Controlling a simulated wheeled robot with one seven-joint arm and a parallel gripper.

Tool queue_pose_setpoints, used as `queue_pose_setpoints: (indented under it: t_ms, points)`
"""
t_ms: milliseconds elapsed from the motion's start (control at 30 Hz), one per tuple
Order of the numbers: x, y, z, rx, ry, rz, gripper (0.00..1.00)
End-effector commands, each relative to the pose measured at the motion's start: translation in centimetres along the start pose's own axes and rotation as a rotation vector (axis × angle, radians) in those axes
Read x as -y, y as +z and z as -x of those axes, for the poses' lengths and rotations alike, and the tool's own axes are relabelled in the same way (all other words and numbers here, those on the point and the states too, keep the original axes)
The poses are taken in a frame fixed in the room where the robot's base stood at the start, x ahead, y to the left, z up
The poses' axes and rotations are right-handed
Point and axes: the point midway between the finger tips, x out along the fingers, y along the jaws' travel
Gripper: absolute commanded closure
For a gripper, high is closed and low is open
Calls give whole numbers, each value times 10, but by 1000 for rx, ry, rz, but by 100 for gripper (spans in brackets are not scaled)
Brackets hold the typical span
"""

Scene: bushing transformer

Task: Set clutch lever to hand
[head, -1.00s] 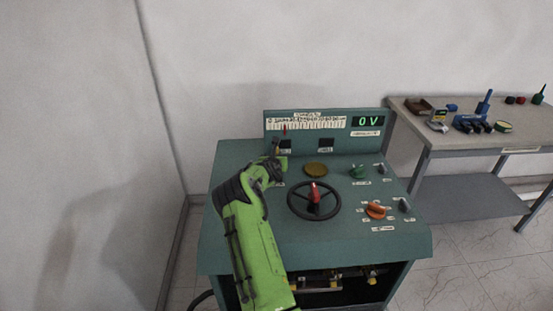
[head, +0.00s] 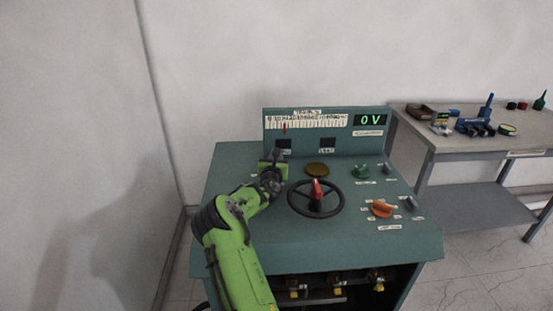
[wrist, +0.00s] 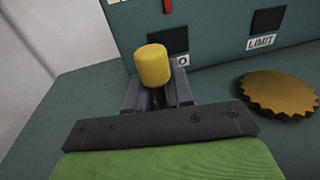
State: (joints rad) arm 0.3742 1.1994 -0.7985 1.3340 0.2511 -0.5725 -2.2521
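A lever with a yellow cylindrical knob (wrist: 153,66) stands at the left of the teal control desk's top in the wrist view. Its dark shaft drops behind the knob between the two grey fingers of my gripper (wrist: 158,98). The fingers sit on either side of the shaft, below the knob. Whether they press on it is hidden by the knob and the shadow. In the head view my gripper (head: 272,162) is at the desk's back left and hides the lever. Any label for the lever's positions is hidden or too small to read.
A black handwheel with a red pointer (head: 316,190) lies right of my gripper. A brass toothed knob (wrist: 280,95) is near it. Green (head: 361,172) and orange (head: 382,209) knobs sit further right. The upright meter panel (head: 325,122) rises behind, its display reading 0 V.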

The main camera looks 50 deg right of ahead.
Motion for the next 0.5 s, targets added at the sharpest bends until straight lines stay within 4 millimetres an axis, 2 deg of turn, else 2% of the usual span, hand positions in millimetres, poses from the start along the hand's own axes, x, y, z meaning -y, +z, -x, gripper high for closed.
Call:
queue_pose_setpoints:
  t_ms: [33, 100, 367, 500]
  points:
    - [0, 0, 0, 0, 0, 0, 70]
    - [0, 0, 0, 0, 0, 0, 64]
    - [0, 0, 1, -1, 0, 0, 64]
    - [0, 0, 14, -1, -2, 2, 64]
